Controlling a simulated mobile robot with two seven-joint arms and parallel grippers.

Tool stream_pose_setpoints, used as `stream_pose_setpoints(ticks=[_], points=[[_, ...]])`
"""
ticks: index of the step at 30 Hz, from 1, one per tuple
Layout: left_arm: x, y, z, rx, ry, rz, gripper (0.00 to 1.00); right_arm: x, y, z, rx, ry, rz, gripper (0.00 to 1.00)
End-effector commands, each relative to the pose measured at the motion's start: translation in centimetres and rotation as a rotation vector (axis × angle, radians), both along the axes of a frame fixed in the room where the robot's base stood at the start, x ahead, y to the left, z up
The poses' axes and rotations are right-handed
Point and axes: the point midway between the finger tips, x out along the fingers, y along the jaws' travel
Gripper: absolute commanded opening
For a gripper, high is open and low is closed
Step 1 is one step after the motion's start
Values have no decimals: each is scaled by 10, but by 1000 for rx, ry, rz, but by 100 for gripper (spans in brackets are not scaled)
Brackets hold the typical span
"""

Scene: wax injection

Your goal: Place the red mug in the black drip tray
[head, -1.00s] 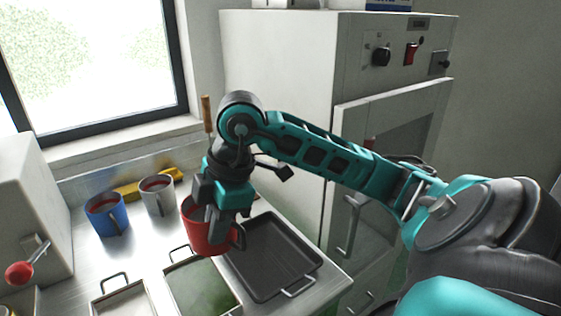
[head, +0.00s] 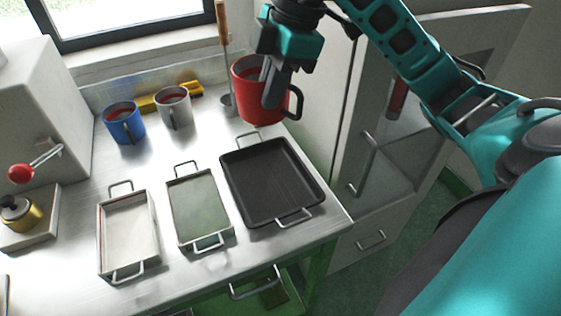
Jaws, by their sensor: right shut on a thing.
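The red mug (head: 246,88) is upright in the head view, held above the back part of the black drip tray. My right gripper (head: 270,98) is shut on the red mug, with its fingers at the mug's wall. The mug's handle points to the right. The black drip tray (head: 262,182) lies on the metal bench near its right edge and is empty, with handles front and back. I cannot tell how high the mug is above it. My left gripper is not in view.
A green-bottomed tray (head: 200,207) and a whitish tray (head: 128,234) lie left of the black tray. A blue mug (head: 122,124) and a grey mug (head: 174,109) stand at the back. A white machine (head: 40,110) with a red-knobbed lever stands at left. A cabinet stands at right.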

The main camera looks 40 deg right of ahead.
Motion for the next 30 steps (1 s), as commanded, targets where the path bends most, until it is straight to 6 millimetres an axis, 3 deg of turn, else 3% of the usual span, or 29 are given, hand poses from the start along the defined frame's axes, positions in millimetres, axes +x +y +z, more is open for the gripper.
stream_pose_setpoints(ticks=[4,8,21,25,30], points=[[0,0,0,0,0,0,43,0,1,1,1,-1,6,0],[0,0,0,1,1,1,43,0,1,-14,1,4,7,0],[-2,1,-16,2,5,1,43,-1,1,-125,1,6,6,0],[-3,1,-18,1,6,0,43,-1,1,-146,0,1,7,0],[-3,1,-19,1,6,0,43,0,0,-156,0,0,5,0]])
